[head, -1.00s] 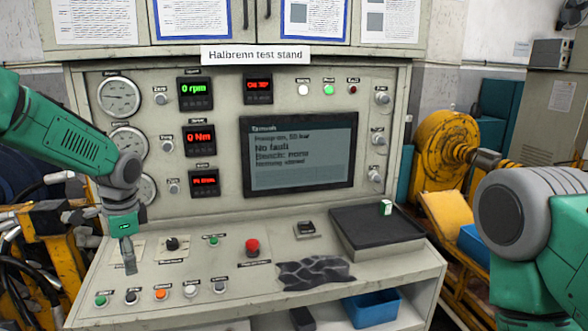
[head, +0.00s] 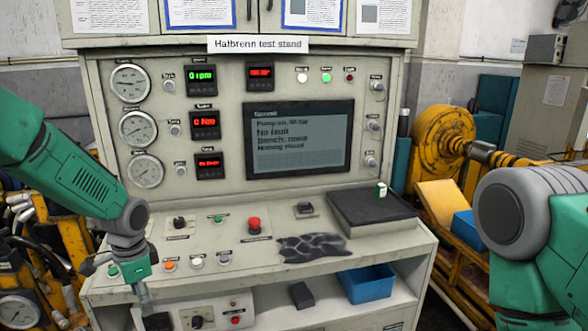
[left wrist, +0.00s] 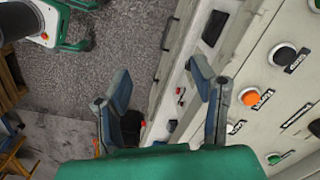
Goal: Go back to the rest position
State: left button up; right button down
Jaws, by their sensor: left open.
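My left gripper (head: 143,292) hangs in front of the front edge of the Halbrenn test stand's control desk (head: 350,240), at the desk's left end. In the left wrist view its two fingers (left wrist: 160,92) stand apart with nothing between them. In that view the desk's row of buttons is to the right of the fingers, and grey floor lies to the left. My right arm shows at the right edge of the head view, but its gripper is out of the picture.
A blue bin (head: 367,283) sits on the shelf below. Hoses and yellow machinery (head: 40,235) crowd the left. An orange motor rig (head: 440,150) stands at right.

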pick_arm(q)
jog(key=s+d+f+n+h+b, duration=0.1)
jog(key=s+d+f+n+b, duration=0.2)
jog(key=s+f, duration=0.6)
jog(key=s+d+f+b, duration=0.2)
jog(key=s+f+b, duration=0.3)
jog(key=f, duration=0.8)
jog(key=s+f+n+b, duration=0.3)
jog(key=s+f, duration=0.2)
jog(key=s, duration=0.6)
jog(key=s+f+n+b, duration=0.3)
jog(key=s+f, duration=0.3)
jog(key=s, duration=0.5)
jog(key=shift+b, duration=0.5)
jog(key=shift+a, duration=0.1)
jog(key=shift+w, duration=0.1)
